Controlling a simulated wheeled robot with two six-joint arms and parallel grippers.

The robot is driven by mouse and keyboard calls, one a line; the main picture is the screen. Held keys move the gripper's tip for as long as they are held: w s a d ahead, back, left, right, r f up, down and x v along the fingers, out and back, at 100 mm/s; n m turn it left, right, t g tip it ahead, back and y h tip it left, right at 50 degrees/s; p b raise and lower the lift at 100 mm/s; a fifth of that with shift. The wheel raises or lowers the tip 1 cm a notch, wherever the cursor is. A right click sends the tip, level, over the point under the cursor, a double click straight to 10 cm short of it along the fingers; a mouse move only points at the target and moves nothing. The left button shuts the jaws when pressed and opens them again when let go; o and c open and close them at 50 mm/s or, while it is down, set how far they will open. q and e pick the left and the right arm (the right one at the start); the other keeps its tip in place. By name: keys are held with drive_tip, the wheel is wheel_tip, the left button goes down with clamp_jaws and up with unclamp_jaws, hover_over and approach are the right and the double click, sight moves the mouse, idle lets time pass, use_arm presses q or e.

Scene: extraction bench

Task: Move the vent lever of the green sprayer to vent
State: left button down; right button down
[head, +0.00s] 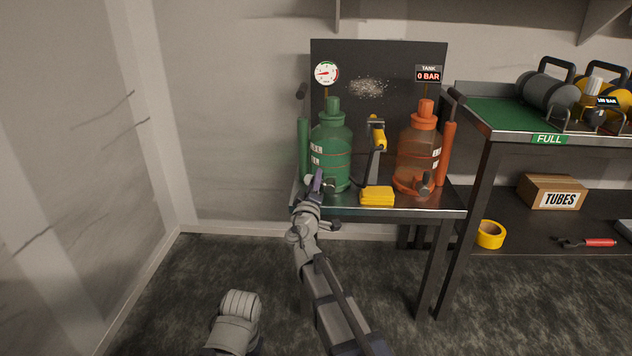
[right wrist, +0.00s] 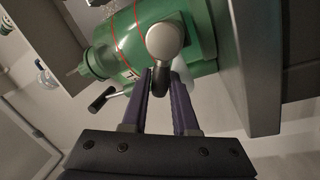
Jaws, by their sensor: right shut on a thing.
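The green sprayer (head: 330,150) stands upright at the left end of the small bench. In the right wrist view its green body (right wrist: 125,40) fills the upper middle. My right gripper (head: 318,182) is at the sprayer's lower front. In the right wrist view its two purple fingers (right wrist: 166,88) are shut around the dark vent lever (right wrist: 160,80), just below a round grey valve end (right wrist: 163,42). The fingers partly hide the lever, and I cannot read its setting. The gauge (head: 326,73) is above the green sprayer. My left gripper is not in view.
An orange sprayer (head: 418,150) stands at the bench's right, under a display reading 0 BAR (head: 428,75). A shelf rack (head: 480,123) stands to the right. The floor in front is open.

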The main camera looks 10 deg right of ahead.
idle(0.3)
drive_tip(key=c, duration=0.7)
unclamp_jaws()
drive_tip(key=b+v, duration=0.1)
drive_tip(key=v, duration=0.7)
